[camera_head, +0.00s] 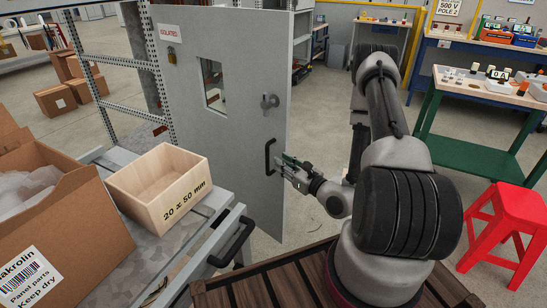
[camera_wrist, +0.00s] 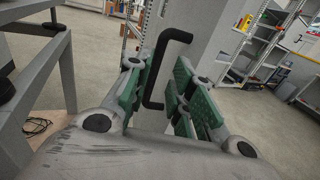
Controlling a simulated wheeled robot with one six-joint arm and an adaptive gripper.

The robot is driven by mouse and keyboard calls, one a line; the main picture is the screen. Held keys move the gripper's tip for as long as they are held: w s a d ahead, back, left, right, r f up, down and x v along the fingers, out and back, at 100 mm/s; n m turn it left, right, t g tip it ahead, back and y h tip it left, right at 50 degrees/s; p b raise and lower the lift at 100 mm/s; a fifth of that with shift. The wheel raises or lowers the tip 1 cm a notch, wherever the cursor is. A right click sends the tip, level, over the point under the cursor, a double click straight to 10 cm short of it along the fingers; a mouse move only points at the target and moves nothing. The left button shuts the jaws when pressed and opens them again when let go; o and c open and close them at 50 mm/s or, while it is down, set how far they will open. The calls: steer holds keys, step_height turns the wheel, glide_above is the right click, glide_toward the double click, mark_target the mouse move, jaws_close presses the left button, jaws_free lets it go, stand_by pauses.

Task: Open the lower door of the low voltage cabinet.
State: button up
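A tall grey cabinet door (camera_head: 222,124) with a small window stands in the middle of the head view. It has a round grey latch (camera_head: 269,101) and, below it, a black bar handle (camera_head: 269,157) near its right edge. I cannot tell whether the door is ajar. My gripper (camera_head: 284,166) is just right of the handle. In the wrist view the green-padded fingers of my gripper (camera_wrist: 158,92) are spread apart. The black handle (camera_wrist: 167,70) shows upright between them, in line with the gap. I see no finger closed on it.
A grey cart (camera_head: 200,215) with a wooden box (camera_head: 160,187) and an open carton (camera_head: 60,235) stands close on the left. A red stool (camera_head: 505,220) and a green workbench (camera_head: 465,155) are on the right.

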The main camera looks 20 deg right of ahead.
steer(key=shift+v, duration=1.75)
